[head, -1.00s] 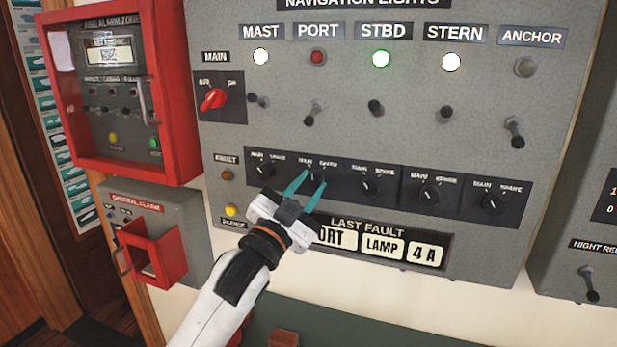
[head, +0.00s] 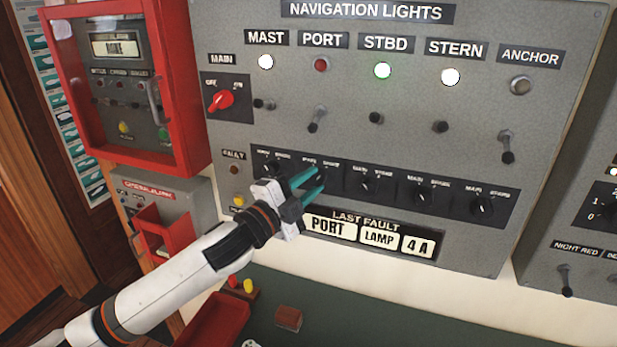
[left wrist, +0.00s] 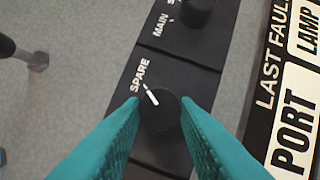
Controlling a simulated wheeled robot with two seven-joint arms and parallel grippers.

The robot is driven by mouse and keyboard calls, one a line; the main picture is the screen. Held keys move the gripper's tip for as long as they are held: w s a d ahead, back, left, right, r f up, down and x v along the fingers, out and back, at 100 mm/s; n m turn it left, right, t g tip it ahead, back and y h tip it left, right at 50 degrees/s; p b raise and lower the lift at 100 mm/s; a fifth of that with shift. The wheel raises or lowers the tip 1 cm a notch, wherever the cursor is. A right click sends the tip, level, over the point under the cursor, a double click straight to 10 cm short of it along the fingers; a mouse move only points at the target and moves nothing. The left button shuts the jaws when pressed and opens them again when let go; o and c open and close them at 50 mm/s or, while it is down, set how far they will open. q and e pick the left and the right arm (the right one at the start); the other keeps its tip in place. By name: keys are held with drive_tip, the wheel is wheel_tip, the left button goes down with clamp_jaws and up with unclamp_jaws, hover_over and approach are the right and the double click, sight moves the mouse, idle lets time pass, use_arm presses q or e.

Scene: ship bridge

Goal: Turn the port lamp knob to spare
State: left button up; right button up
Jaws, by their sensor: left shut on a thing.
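The port lamp knob (left wrist: 163,112) is a round black knob with a white pointer mark, seen in the left wrist view. Its pointer leans up and left toward the SPARE label (left wrist: 140,75). My left gripper (head: 321,180) has teal fingers, one on each side of this knob, and is shut on it. The left wrist view shows the fingers close against the knob's sides. In the head view the fingers mostly hide the knob, and its MAIN label is hidden in the wrist view. My right gripper is not in view.
The mast knob (head: 270,168) and starboard knob (head: 366,183) sit close on either side. Toggle switches, such as the port one (head: 316,120), stick out above. The PORT light (head: 321,65) is red. The fault display (head: 330,226) below reads PORT LAMP 4 A.

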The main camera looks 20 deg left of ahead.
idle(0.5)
use_arm(q)
drive_tip(key=o, duration=1)
drive_tip(key=shift+w, duration=0.1)
drive_tip(key=b+v, duration=0.5)
drive_tip(key=v, duration=0.7)
drive_tip(key=shift+a+b, duration=0.1)
drive_tip(key=shift+b, duration=0.3)
